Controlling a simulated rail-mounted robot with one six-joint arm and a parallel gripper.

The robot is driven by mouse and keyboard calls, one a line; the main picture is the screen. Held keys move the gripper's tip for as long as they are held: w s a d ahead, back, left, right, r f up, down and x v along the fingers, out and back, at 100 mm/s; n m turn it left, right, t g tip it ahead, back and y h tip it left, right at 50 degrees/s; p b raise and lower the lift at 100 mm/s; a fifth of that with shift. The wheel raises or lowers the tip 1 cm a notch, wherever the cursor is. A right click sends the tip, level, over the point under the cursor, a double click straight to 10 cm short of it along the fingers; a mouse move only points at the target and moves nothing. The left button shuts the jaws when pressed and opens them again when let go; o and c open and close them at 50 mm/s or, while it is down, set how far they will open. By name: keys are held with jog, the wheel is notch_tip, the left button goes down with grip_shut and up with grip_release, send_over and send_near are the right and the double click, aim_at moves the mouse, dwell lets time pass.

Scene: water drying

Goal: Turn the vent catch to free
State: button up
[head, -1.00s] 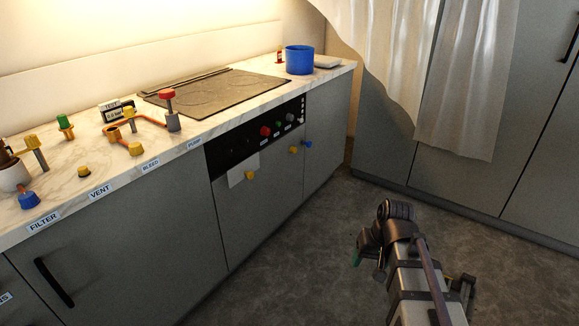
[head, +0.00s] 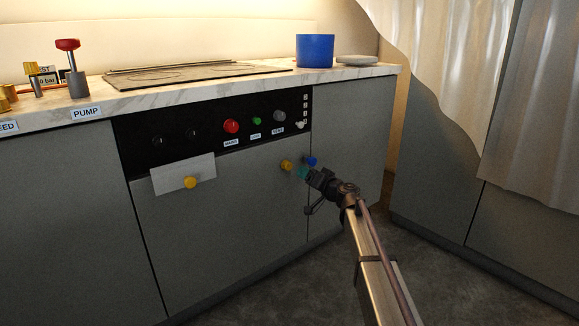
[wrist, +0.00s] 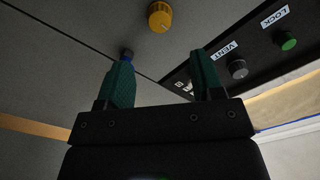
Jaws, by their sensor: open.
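The grey knob (head: 279,116) sits on the black panel, with a label below it; in the wrist view this grey knob (wrist: 238,69) stands beside the label VENT. Which part is the catch is not spelled out. My gripper (head: 304,173) is in front of the cabinet door, below the panel, with teal fingers close to a yellow knob (head: 286,165) and a blue knob (head: 310,161). In the wrist view my gripper (wrist: 163,70) is open and empty. There the blue knob (wrist: 127,53) shows partly behind the left fingertip, and the yellow knob (wrist: 159,17) lies beyond the gap.
The panel also bears a red knob (head: 231,126), a green knob (head: 257,121) labelled LOCK in the wrist view, and a small white switch (head: 299,125) under several tags. A yellow knob (head: 190,182) sits on a pale plate at left. The counter (head: 350,74) overhangs above.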

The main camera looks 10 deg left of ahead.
aim_at(290, 166)
jog(key=x, duration=1)
jog(key=shift+w+a+f, duration=0.1)
jog(key=shift+w+a, duration=0.1)
jog(key=shift+a, duration=0.15)
jog(key=shift+c, duration=0.3)
jog(key=c, duration=0.9)
jog(key=shift+o, duration=0.2)
